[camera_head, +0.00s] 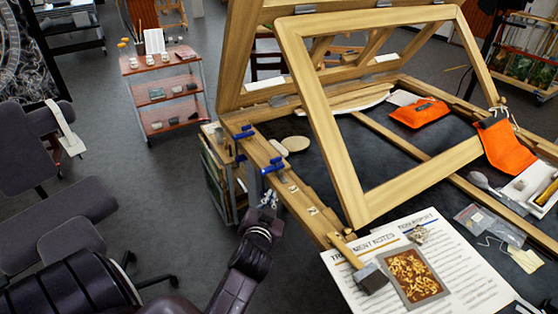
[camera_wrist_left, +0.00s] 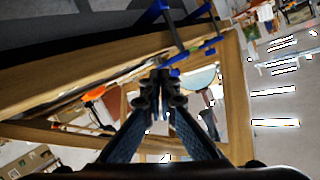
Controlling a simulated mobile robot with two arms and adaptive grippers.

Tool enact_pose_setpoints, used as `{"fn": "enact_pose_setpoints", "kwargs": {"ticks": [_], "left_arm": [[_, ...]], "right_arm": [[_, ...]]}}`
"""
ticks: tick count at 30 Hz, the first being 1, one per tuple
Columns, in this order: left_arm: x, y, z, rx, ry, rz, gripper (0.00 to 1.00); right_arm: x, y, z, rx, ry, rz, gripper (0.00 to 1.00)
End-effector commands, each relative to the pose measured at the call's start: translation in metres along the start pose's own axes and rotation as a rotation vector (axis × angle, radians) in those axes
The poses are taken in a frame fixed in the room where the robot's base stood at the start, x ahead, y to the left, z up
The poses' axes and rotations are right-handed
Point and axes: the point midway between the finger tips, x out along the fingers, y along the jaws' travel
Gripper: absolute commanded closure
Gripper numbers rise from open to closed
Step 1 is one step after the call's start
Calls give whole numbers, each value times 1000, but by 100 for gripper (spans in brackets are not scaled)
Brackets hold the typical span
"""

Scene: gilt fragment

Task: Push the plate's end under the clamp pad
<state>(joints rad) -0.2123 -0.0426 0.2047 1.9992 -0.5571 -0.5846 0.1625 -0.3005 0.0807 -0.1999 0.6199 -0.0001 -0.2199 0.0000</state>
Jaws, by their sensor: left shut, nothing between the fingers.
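Two blue clamps sit on the wooden rail (camera_head: 284,183) at the table's left edge: a far clamp (camera_head: 243,132) and a near clamp (camera_head: 271,166). Blue clamp parts (camera_wrist_left: 150,17) also show at the top of the left wrist view. Small plates (camera_head: 293,188) lie on the rail just nearer than the near clamp; I cannot tell which is the task's plate or see the pad clearly. My left gripper (camera_head: 268,193) is beside the rail's outer side, just below the near clamp. In the left wrist view its fingers (camera_wrist_left: 160,78) meet, shut and empty. My right gripper is not in view.
A tilted wooden frame (camera_head: 350,195) stands over the table. A printed sheet (camera_head: 395,282) carries a gilt sample (camera_head: 412,276) and a dark-headed hammer (camera_head: 370,279).

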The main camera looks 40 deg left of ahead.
Motion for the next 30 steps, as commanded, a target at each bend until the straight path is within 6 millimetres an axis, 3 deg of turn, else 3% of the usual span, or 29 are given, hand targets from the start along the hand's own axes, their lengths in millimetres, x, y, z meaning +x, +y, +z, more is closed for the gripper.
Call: {"fn": "enact_pose_setpoints", "kwargs": {"ticks": [1, 3, 7, 14, 24, 30], "left_arm": [[-4, -3, -11, -134, -23, 13, 100], [-5, -1, -11, -274, -43, 28, 100], [-3, 1, -11, -396, -58, 41, 100], [24, -2, -20, -404, -56, 41, 100], [91, -7, -38, -400, -56, 42, 100], [112, -7, -40, -399, -61, 43, 100]], "right_arm": [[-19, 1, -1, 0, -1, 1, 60], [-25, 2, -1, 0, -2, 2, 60], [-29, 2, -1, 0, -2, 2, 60], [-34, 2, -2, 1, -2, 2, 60], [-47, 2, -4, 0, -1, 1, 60], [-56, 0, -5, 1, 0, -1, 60]]}}
